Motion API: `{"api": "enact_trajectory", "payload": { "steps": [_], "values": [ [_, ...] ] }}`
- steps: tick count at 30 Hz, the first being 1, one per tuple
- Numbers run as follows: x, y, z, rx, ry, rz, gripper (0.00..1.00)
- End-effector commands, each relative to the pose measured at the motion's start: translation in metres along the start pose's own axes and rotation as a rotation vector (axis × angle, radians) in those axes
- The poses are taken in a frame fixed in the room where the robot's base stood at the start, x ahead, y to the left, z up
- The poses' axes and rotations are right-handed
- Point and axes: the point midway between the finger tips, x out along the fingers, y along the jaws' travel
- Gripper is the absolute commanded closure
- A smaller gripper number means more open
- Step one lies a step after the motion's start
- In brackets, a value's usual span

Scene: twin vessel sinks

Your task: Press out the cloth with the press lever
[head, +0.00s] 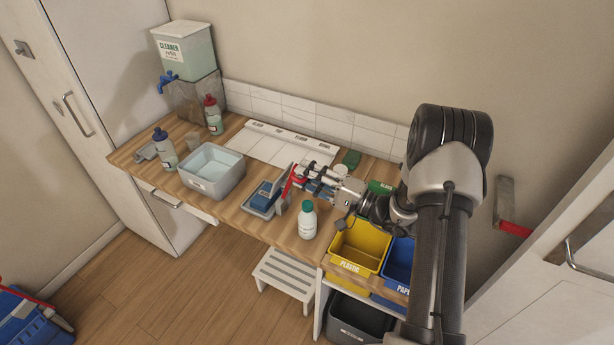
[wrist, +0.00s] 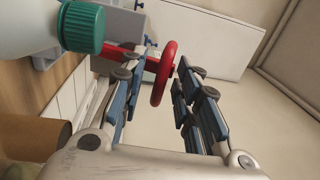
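The press (head: 258,205) stands on the wooden counter, a grey base with a blue part (head: 264,194) on it. I cannot tell whether that blue part is the cloth or belongs to the press. The red press lever (head: 290,180) rises at the press's right side. In the wrist view its round red end (wrist: 165,73) lies between the blue-padded fingers of my gripper (wrist: 162,85). The fingers are apart, and I see no firm grip on the lever. In the head view my gripper (head: 305,173) reaches in from the right beside the lever.
A white bottle with a green cap (head: 307,220) stands close by my gripper; its cap (wrist: 84,27) shows in the wrist view. A grey water basin (head: 212,184) is left of the press. Yellow (head: 360,246) and blue (head: 398,263) bins sit at the right.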

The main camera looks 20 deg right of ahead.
Motion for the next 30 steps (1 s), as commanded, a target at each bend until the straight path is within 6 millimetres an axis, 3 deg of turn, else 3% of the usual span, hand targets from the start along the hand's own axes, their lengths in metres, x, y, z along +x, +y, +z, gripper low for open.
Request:
{"api": "enact_trajectory", "payload": {
  "steps": [9, 23, 30],
  "values": [
    [0.0033, -0.0004, -0.0002, 0.000, 0.001, 0.000, 0.70],
    [0.0027, 0.0019, 0.0005, 0.003, 0.000, 0.004, 1.00],
    [0.0023, 0.0039, 0.0014, 0.006, 0.000, 0.007, 1.00]
  ]
}}
